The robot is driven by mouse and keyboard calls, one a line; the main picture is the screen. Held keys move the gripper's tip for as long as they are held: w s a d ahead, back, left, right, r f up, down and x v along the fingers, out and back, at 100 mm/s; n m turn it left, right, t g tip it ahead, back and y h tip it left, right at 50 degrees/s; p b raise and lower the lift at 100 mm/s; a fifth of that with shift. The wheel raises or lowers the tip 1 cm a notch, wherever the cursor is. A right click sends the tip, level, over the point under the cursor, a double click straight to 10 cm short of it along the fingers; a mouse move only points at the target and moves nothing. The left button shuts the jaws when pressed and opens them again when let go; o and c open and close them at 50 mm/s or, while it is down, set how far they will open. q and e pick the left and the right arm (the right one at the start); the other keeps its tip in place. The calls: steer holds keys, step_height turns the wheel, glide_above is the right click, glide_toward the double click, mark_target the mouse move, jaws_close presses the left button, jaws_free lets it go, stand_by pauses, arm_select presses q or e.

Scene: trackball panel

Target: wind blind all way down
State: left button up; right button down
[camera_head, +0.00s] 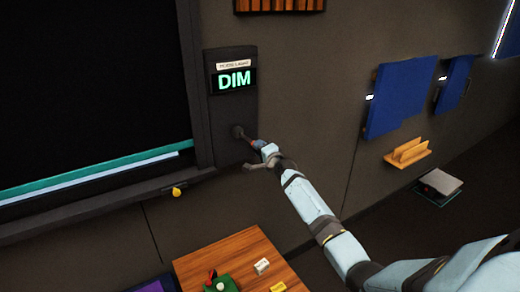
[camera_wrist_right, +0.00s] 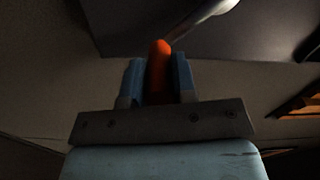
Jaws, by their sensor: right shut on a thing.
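The blind (camera_head: 95,85) is a dark sheet in a frame at the left, with a teal bar (camera_head: 100,172) and a pale blue bar below it near the sill. A dark panel beside it carries a display (camera_head: 233,80) reading DIM. Below the display is a crank (camera_head: 239,132) on the panel. My right gripper (camera_head: 260,147) is at the crank's outer end. In the right wrist view, my right gripper (camera_wrist_right: 158,82) is shut on the orange crank handle (camera_wrist_right: 160,65), with a finger on each side. My left gripper is out of view.
A wooden table (camera_head: 235,260) with a green trackball unit (camera_head: 220,285) and small blocks stands below. A yellow knob (camera_head: 177,192) hangs under the sill. Blue panels (camera_head: 400,95) and a small wooden shelf (camera_head: 407,152) are on the right wall.

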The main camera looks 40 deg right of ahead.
steer(key=c, duration=0.9)
jaws_free()
steer(key=s, duration=0.4)
steer(key=s+a, duration=0.1)
steer(key=s, duration=0.8)
steer(key=shift+s+a, duration=0.3)
steer(key=shift+s, duration=0.1)
steer(key=shift+f, duration=0.1)
